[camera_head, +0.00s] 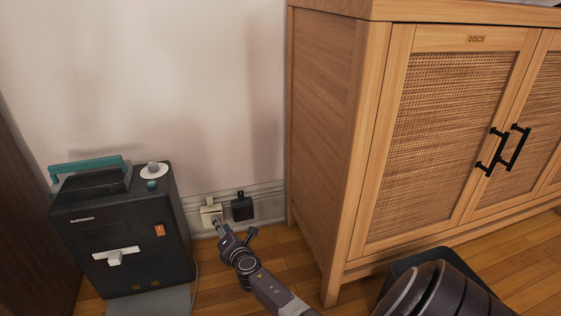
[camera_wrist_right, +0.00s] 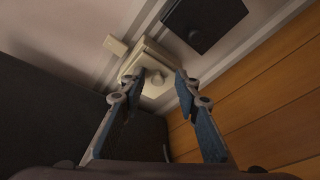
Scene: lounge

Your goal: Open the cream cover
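The cream cover (camera_head: 210,212) is a small box low on the wall, just above the floor, and it looks shut. In the right wrist view the cream cover (camera_wrist_right: 148,60) has a small knob (camera_wrist_right: 157,79) on its front. My right gripper (camera_head: 234,227) reaches in from below in the head view. In the wrist view my right gripper (camera_wrist_right: 161,76) is open, its fingertips on either side of the knob. I cannot tell whether they touch it. My left gripper is not in view.
A black cover (camera_head: 242,208) sits right of the cream one, also in the wrist view (camera_wrist_right: 205,20). A dark machine with a teal handle (camera_head: 120,235) stands close on the left. A wooden cabinet (camera_head: 325,130) stands on the right. Some floor (camera_head: 305,270) is clear between them.

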